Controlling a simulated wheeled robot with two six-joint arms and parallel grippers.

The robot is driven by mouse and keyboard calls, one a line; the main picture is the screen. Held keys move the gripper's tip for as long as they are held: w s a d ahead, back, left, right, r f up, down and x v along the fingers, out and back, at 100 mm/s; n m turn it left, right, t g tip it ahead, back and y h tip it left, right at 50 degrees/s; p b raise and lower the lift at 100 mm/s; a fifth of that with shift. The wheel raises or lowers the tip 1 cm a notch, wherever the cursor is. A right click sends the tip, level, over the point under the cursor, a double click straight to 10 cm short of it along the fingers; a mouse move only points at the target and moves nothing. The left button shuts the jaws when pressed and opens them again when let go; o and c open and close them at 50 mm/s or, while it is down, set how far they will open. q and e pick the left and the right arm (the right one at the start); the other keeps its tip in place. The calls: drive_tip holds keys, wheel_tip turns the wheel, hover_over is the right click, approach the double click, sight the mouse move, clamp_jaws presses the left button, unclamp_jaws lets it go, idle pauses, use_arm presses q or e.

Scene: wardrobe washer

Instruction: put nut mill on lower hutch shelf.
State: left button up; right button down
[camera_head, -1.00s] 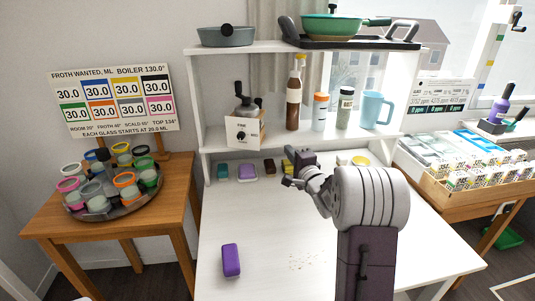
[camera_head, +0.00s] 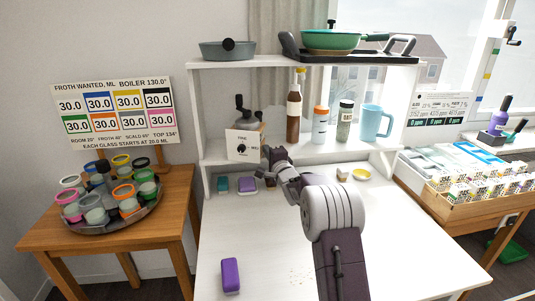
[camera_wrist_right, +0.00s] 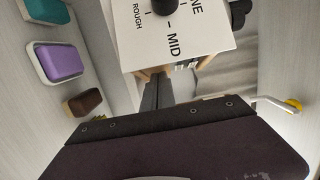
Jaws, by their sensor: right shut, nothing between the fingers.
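The nut mill, a white box with a dial and grind labels (camera_head: 242,147) and a dark top with a knob, stands upright at the left end of the lower hutch shelf (camera_head: 220,161), at its front edge. In the right wrist view its labelled face (camera_wrist_right: 190,40) fills the top middle, with pale wooden feet below. My right gripper (camera_head: 267,153) is shut and empty, just right of the mill's lower front. I cannot tell whether it touches the mill. My left gripper is not in view.
A brown bottle (camera_head: 294,115), a jar with an orange lid (camera_head: 320,125), a spice jar (camera_head: 344,121) and a blue mug (camera_head: 375,123) stand farther right on the shelf. Small coloured blocks line the table beneath. A purple block (camera_head: 230,276) lies at the front; the tabletop centre is mostly clear.

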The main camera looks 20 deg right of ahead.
sight(255, 155)
drive_tip(key=a, duration=0.1)
drive_tip(key=w+a, duration=0.1)
drive_tip(key=a, duration=0.3)
drive_tip(key=shift+w, duration=0.35)
